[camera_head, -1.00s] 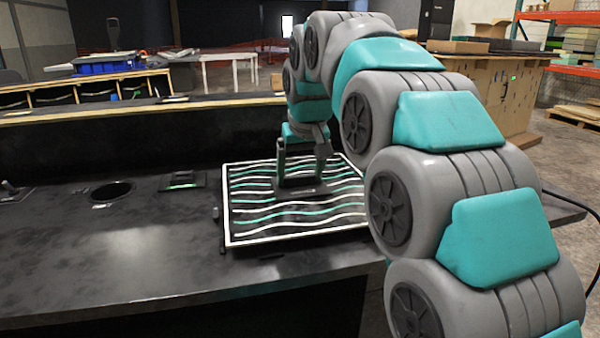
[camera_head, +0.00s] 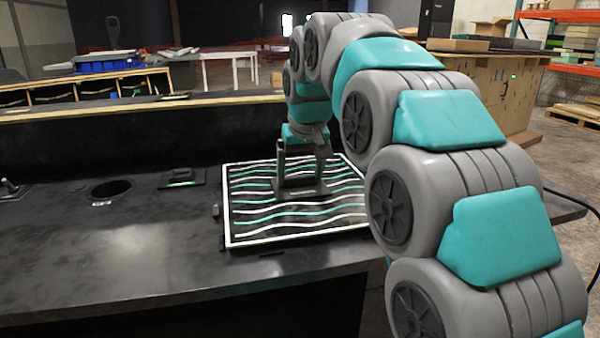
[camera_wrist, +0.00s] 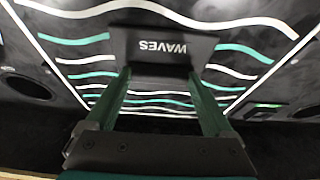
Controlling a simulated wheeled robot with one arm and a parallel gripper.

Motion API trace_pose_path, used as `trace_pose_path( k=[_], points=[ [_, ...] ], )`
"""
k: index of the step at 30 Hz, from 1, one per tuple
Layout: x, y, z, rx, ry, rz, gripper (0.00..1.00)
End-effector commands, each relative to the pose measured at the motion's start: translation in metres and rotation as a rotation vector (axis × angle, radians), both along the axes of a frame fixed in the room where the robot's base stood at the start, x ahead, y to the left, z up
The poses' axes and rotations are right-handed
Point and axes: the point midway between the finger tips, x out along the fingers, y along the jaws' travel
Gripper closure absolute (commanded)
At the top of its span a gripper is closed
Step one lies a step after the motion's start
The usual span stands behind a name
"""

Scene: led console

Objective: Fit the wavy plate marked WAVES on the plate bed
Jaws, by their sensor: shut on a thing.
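The wavy plate (camera_head: 256,236) is a dark square with a white border and wavy white and teal stripes. It lies flat, or nearly so, at the console's right part in the head view. My gripper (camera_head: 303,184) is shut on the grey handle block at its middle. In the wrist view, the handle block (camera_wrist: 160,48) reads WAVES, upside down, and the fingers reach it at both ends. The plate bed is hidden under the plate. I cannot tell whether the plate is seated or slightly above it.
The dark console top (camera_head: 130,245) is clear at the front left. A round hole (camera_head: 111,189), a small panel with a green strip (camera_head: 182,178) and a lever (camera_head: 10,188) lie left of the plate. A small knob (camera_head: 216,211) stands close to the plate's left edge.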

Motion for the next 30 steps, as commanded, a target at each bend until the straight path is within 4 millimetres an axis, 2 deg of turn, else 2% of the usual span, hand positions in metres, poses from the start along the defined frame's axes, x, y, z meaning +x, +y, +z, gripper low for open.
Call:
trace_pose_path(
  k=[30],
  points=[
    [0.0002, 0.0000, -0.0091, 0.001, -0.003, 0.000, 1.00]
  ],
)
